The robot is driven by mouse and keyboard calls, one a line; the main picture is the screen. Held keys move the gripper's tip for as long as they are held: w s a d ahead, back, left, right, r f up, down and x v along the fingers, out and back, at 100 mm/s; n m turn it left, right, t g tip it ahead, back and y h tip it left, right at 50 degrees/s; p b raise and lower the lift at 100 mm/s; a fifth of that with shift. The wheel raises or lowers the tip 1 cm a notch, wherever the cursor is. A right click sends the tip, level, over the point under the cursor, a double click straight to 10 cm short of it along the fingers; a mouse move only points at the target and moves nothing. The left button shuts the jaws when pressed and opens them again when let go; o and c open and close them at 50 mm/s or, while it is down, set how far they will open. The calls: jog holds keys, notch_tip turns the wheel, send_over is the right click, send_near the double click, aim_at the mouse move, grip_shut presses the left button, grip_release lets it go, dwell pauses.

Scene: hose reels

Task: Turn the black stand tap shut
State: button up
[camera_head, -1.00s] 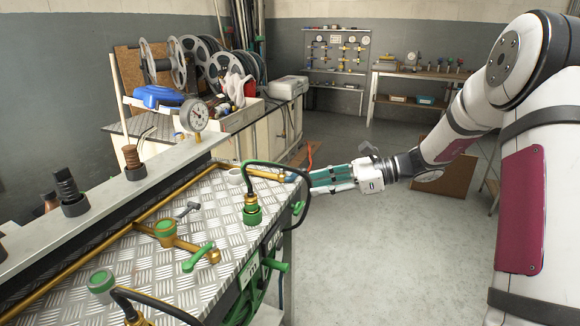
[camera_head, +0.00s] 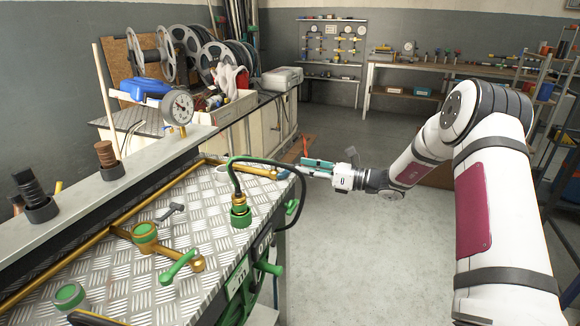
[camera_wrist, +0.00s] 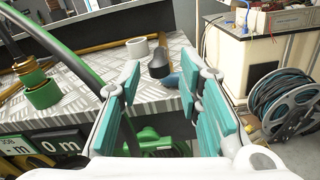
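My gripper (camera_head: 308,167) is just off the bench's right edge, near the far corner. In the wrist view the gripper (camera_wrist: 160,85) is open, with teal pads apart and nothing held. Beyond the fingers, a dark cone-shaped piece (camera_wrist: 159,65) with a blue end (camera_wrist: 171,80) lies on the bench; I cannot tell whether it is part of the tap. A dark grey lever (camera_head: 169,211) shows on the bench in the head view, well left of my gripper. I cannot tell surely which piece is the black stand tap.
A looped black hose (camera_head: 233,177) rises from a green fitting (camera_head: 240,216) and passes close to my gripper. A green-handled brass tap (camera_head: 178,266) is nearer. A pressure gauge (camera_head: 178,107) stands behind. A hose reel (camera_wrist: 288,102) is at right. Open floor lies right of the bench.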

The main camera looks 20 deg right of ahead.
aim_at(290, 166)
jog(key=shift+x, duration=2.65)
grip_shut()
